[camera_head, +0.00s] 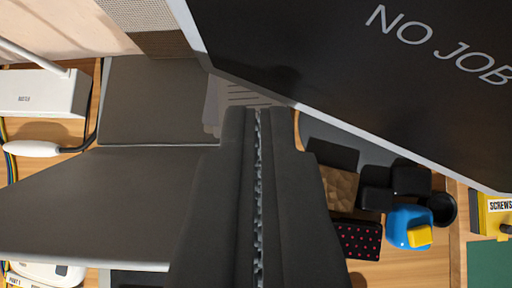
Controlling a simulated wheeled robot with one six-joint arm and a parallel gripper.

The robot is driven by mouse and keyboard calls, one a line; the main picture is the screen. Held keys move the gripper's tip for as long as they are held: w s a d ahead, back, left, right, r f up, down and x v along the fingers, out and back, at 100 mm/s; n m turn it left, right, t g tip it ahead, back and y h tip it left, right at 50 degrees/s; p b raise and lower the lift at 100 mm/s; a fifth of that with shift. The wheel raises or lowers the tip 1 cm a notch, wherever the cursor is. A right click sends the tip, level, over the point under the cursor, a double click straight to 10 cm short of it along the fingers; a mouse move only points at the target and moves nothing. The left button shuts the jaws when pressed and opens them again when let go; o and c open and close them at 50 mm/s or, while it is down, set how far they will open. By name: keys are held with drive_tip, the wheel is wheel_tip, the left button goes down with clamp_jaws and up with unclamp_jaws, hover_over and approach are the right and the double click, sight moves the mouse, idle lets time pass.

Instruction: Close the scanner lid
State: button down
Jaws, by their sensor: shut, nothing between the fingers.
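My gripper (258,112) is shut and empty, with its two dark fingers pressed together, pointing up the picture from the bottom centre. A flat dark grey panel (105,205) with a pale front edge lies to the left of the fingers. A second dark grey panel (155,100) joins it along a crease above. These look like the scanner and its lid, but I cannot tell for certain which part is the lid or how far it stands open. The fingers cover the right end of the nearer panel; contact cannot be told.
A large tilted black screen (350,75) reading "NO JOB" fills the upper right, close to the fingertips. A white router (45,92) stands at left. A blue object (408,228), a dotted black box (357,240) and several black items crowd the right. A yellow screws box (492,213) is farther right.

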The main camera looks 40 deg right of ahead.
drive_tip(key=f, duration=0.2)
drive_tip(key=shift+s+a+f, duration=0.3)
drive_tip(key=shift+a+f, duration=0.05)
drive_tip(key=shift+f, duration=0.05)
drive_tip(key=shift+s+a+f, duration=0.3)
drive_tip(key=shift+s+a, duration=0.05)
